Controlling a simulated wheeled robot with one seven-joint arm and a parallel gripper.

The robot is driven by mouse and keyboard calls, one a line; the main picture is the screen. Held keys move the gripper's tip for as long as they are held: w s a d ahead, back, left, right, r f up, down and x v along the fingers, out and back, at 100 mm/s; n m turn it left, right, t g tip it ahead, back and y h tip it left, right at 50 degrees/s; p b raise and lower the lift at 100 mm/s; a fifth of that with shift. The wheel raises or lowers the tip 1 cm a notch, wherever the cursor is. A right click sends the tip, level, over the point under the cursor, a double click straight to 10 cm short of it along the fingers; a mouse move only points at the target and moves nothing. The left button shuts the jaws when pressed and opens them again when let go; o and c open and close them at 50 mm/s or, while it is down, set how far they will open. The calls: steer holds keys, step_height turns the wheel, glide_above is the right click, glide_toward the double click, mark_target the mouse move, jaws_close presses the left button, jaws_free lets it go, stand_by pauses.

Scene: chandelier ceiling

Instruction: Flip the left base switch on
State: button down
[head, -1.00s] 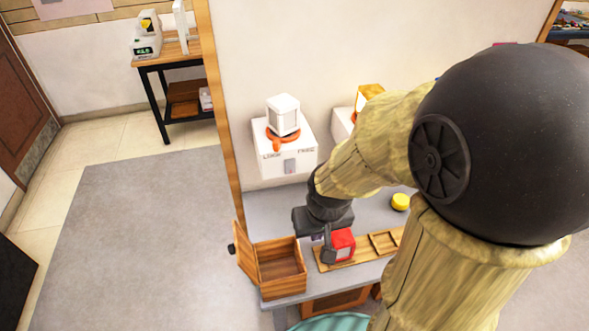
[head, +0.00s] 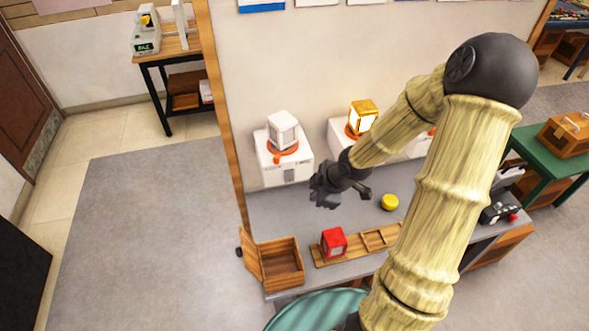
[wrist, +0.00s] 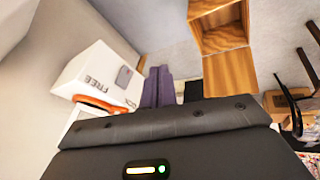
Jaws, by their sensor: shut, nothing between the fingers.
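The left base (head: 271,168) is a white box against the wall, with a white lantern (head: 284,130) on an orange ring on top. Its grey switch (head: 290,175) is on the front face. In the wrist view the base (wrist: 98,72) shows the words "FREE" and a partly hidden "LOCK", with the grey switch (wrist: 124,76) beside them. My gripper (head: 325,197) is shut and empty, in front and to the right of the left base, apart from it. Its purple fingers (wrist: 158,86) show near the switch in the wrist view.
A second base (head: 338,133) carries a glowing amber lantern (head: 362,116). A red lantern (head: 334,242) sits on a wooden rack (head: 352,251). An open wooden box (head: 283,262) stands at the grey table's (head: 275,210) front left. A yellow button (head: 390,202) lies behind the rack.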

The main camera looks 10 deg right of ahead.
mark_target(289, 176)
steer(key=w+r+n, duration=0.1)
steer(key=w+r+n+t+y+p, duration=0.1)
steer(key=shift+d+r, duration=0.1)
steer(key=shift+r, duration=0.3)
steer(key=shift+w+f, duration=0.1)
steer(key=shift+f, duration=0.05)
steer(key=w+a+f+p, duration=0.2)
steer(key=w+a+f, duration=0.1)
steer(key=w+f, duration=0.5)
steer(key=shift+w+a+f, duration=0.2)
steer(key=shift+a+f, duration=0.05)
stand_by(0.5)
